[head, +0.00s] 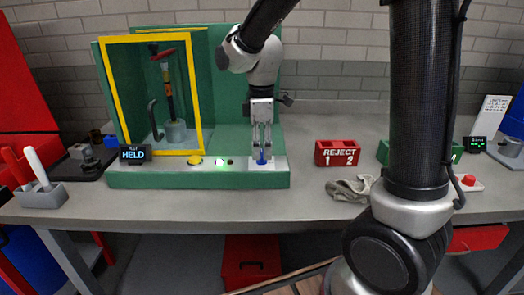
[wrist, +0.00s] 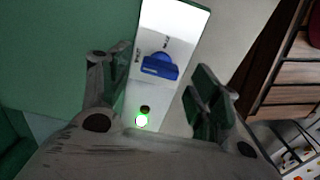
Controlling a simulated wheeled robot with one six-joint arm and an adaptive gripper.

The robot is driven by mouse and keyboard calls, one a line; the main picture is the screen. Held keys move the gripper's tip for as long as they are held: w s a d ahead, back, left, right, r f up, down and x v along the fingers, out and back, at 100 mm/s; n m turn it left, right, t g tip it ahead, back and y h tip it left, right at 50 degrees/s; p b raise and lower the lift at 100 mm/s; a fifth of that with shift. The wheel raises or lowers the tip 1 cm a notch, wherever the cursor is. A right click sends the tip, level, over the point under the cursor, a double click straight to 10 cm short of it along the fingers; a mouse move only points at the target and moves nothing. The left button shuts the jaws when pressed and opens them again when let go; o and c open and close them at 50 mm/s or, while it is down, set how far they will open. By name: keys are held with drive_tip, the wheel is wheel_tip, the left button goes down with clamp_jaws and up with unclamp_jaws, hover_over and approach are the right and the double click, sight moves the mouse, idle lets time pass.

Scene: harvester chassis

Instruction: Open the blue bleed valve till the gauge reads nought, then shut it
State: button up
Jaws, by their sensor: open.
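The blue bleed valve (head: 262,157) is a small blue handle on the pale front panel of the green fixture. It also shows in the wrist view (wrist: 159,66), lying across the panel beside small lettering too blurred to read. My gripper (head: 262,143) points down just above the valve. In the wrist view its fingers (wrist: 152,74) are spread apart, one to each side of the valve, with nothing between them gripped. I cannot make out a pressure gauge or its reading. A small black display (head: 134,154) on the fixture's left reads HELD.
A lit green lamp (head: 219,162) and a yellow button (head: 194,160) sit left of the valve. A yellow-framed cage (head: 103,95) stands behind. A red REJECT box (head: 337,153) and a grey cloth (head: 351,188) lie right; bench between them and the fixture is clear.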

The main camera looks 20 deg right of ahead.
drive_tip(key=shift+f, duration=1.05)
drive_tip(key=c, duration=1)
